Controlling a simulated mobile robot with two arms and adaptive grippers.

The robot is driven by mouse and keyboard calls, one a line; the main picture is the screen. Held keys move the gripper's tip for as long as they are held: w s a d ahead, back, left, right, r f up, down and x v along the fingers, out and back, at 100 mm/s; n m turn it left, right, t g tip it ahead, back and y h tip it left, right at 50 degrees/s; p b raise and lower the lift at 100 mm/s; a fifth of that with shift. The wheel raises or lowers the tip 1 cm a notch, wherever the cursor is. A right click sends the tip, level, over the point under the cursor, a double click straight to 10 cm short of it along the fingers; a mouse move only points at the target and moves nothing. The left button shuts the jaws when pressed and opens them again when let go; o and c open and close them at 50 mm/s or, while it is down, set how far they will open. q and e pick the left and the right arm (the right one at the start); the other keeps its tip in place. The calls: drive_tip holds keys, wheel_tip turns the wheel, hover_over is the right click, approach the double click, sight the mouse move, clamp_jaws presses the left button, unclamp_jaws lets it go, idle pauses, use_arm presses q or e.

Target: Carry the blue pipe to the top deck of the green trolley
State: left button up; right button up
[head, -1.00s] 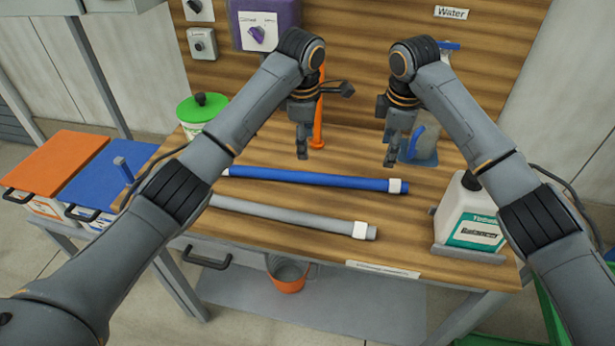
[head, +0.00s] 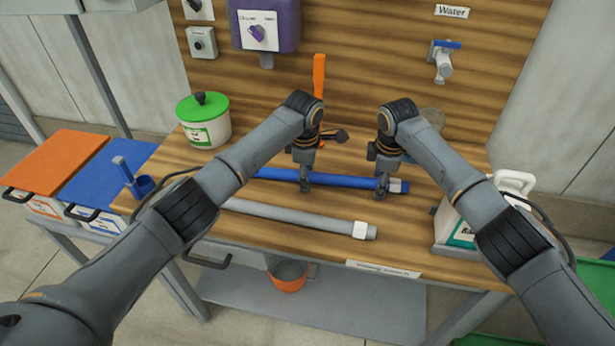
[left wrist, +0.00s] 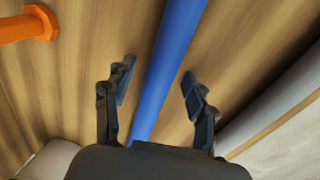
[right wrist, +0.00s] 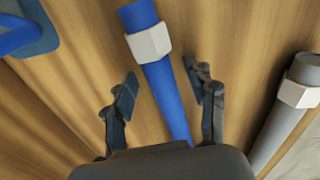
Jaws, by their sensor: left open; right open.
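The blue pipe (head: 345,181) lies on the wooden bench, with a white collar (head: 397,186) near its right end. My left gripper (head: 305,190) is open over its middle part; in the left wrist view the blue pipe (left wrist: 168,65) runs between the open fingers (left wrist: 157,92). My right gripper (head: 382,190) is open near the collar end; in the right wrist view the blue pipe (right wrist: 163,88) passes between the fingers (right wrist: 162,92), just beyond the white collar. Whether the fingers touch the pipe I cannot tell. A green frame part, possibly the trolley (head: 570,290), shows at lower right.
A grey pipe (head: 300,219) with a white collar lies in front of the blue one. A white jug (head: 512,185) stands right, a green-lidded tub (head: 204,122) back left. An orange tool (head: 319,78) stands behind my left gripper. Orange and blue boxes (head: 95,190) are left.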

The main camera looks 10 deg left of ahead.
use_arm(q)
clamp_jaws()
use_arm(e)
clamp_jaws()
use_arm(q)
drive_tip(key=shift+w+r, duration=0.1)
drive_tip(key=shift+r, duration=0.1)
use_arm(e)
drive_tip(key=shift+w+r, duration=0.1)
drive_tip(key=shift+r, duration=0.1)
